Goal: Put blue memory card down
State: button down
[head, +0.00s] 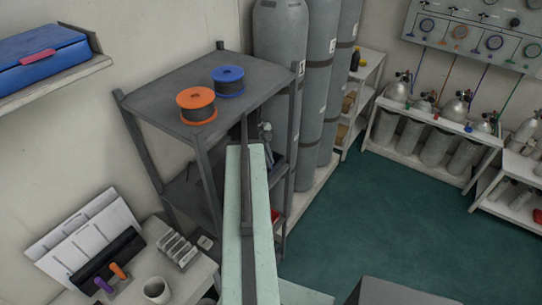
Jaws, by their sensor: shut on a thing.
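My arm reaches up the middle of the head view toward the dark grey shelf unit (160,85). My gripper (266,132) is small and partly hidden at the far end of the arm, beside the right part of the shelf unit and below its top. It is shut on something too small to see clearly. No blue memory card can be made out apart from the jaws, and what they hold is hidden from this side.
An orange spool (197,106) and a blue spool (228,80) stand on the shelf unit's top. Tall grey cylinders (283,50) stand behind it. A desk at lower left holds a slotted rack (178,249) and a white mug (157,290).

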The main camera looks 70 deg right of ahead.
jog(key=d, duration=0.3)
jog(key=w+d+f+b, duration=0.1)
jog(key=d, duration=0.2)
jog(key=w+d+f+b, duration=0.1)
jog(key=d, duration=0.2)
jog(key=shift+d, duration=0.4)
notch_tip(320, 180, down, 5)
jog(key=b, duration=0.5)
jog(key=shift+f, duration=0.2)
jog(key=shift+a+r, duration=0.1)
jog(key=shift+r, duration=0.1)
jog(key=shift+f, duration=0.1)
jog(key=c, duration=1.8)
grip_release()
